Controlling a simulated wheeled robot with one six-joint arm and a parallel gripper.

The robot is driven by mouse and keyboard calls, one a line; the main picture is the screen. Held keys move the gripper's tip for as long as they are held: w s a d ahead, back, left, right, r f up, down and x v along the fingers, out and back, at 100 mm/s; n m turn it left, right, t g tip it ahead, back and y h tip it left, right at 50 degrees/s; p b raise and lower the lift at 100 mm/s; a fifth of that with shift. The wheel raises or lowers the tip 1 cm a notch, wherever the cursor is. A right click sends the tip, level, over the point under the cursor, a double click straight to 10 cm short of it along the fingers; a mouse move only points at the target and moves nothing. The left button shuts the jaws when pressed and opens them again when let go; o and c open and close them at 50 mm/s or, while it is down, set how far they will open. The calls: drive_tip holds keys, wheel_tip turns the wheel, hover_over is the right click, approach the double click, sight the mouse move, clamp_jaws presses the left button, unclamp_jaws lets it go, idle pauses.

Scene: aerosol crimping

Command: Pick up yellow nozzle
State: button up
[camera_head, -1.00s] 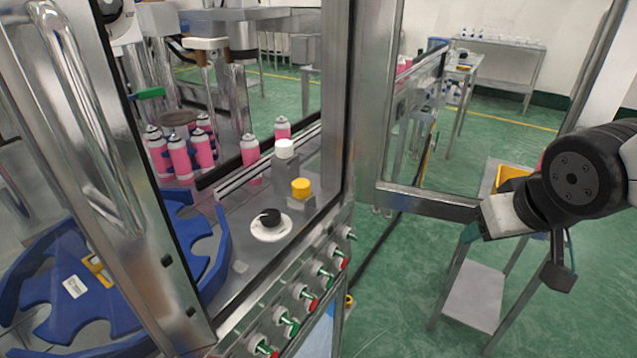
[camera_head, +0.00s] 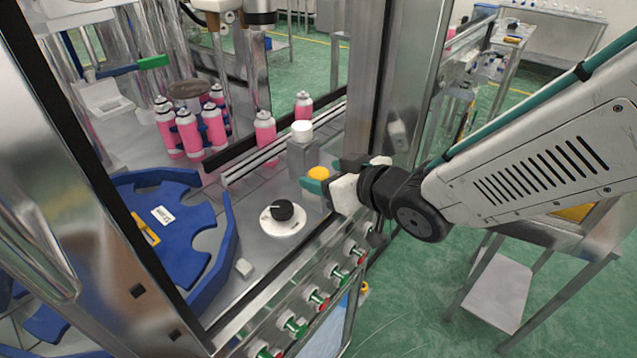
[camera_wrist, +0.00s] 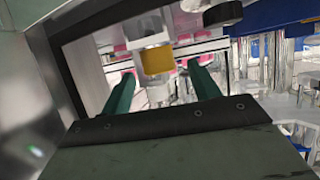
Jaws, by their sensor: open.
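The yellow nozzle (camera_head: 319,174) sits on a small grey block on the machine's metal deck, just behind a white-topped block's front side. My gripper (camera_head: 318,186) reaches in from the right in the head view, with its teal fingertips at the nozzle and partly covering it. In the wrist view the yellow nozzle (camera_wrist: 158,60) shows ahead, above and between the two green fingers of my gripper (camera_wrist: 162,85). The fingers are apart with nothing held between them. I cannot tell from these views whether a finger touches the nozzle.
A white cap (camera_head: 301,130) on a grey block stands close behind the nozzle. A black knob (camera_head: 282,210) lies in front of it. The metal door frame (camera_head: 368,90) stands near my arm. Pink cans (camera_head: 188,135) and a blue star wheel (camera_head: 185,235) are to the left.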

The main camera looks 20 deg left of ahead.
sight(321, 174)
drive_tip(key=shift+x, duration=2.35)
drive_tip(key=shift+d+f, duration=0.1)
drive_tip(key=shift+f, duration=0.05)
drive_tip(key=c, duration=1.1)
drive_tip(key=shift+c, duration=0.2)
